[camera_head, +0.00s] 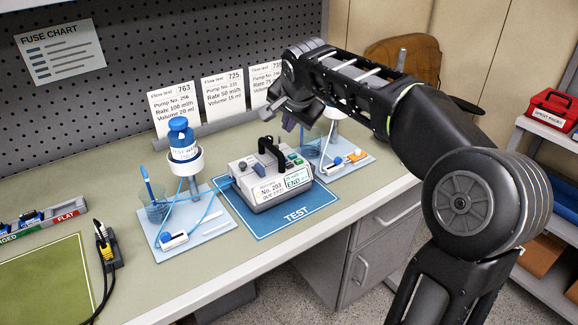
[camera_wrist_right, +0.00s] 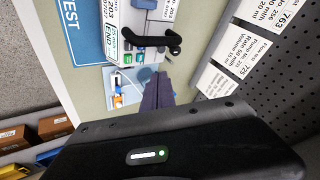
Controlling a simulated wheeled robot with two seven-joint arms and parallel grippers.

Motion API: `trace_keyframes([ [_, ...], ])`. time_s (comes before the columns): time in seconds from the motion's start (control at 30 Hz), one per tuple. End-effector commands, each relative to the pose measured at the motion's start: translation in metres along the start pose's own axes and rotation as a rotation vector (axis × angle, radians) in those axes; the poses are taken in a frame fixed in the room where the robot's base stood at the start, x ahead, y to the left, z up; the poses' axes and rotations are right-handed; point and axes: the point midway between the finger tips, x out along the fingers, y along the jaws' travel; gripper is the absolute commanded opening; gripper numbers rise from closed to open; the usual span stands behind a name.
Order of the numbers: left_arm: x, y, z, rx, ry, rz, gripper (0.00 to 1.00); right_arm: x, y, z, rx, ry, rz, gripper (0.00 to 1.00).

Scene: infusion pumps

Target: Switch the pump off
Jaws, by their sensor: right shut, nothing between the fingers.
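The pump (camera_head: 262,187) is a pale grey box with a black carry handle (camera_head: 271,152) on top. Its front has a label reading "No. 203" and a lit screen (camera_head: 297,179) showing "END". Small coloured controls, one green, sit on its top. It stands on the blue "TEST" mat (camera_head: 277,223). My left gripper is not in view.
Left of the pump, a blue bottle (camera_head: 181,139) stands in a stand with tubing and a beaker (camera_head: 156,206). A similar stand and tray (camera_head: 346,164) are at right, near my arm. Flow-test cards (camera_head: 174,108) stand behind. A green mat (camera_head: 45,282) lies front left.

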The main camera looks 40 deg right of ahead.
Motion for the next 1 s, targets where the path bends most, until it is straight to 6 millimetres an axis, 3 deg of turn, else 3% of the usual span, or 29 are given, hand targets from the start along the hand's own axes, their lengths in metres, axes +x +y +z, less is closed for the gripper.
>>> trace_keyframes([
  [0.5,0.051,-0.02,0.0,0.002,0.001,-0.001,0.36,0.054,0.029,0.03,-0.001,0.0,0.0,0.0],
  [1.0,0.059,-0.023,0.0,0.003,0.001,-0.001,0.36,0.062,0.034,0.034,0.0,0.0,0.001,0.0],
])
